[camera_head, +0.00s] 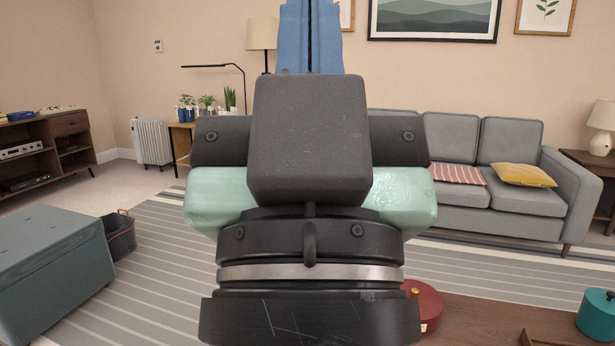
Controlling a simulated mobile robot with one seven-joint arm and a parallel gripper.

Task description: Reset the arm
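My gripper (310,32) fills the middle of the head view and points up, with my dark wrist and mint-green housing below it. Its two blue fingers stand side by side with only a thin dark line between them, so they look shut. The very tips run out of the top of the frame. No object shows between the fingers. The rest of my arm below the wrist is out of view.
A wooden table (480,328) at the lower right carries a red lidded pot (428,308), partly hidden by my wrist, and a teal pot (597,318). A grey ottoman (50,255) and dark basket (120,236) stand left. A grey sofa (575,190) is behind; striped rug lies between.

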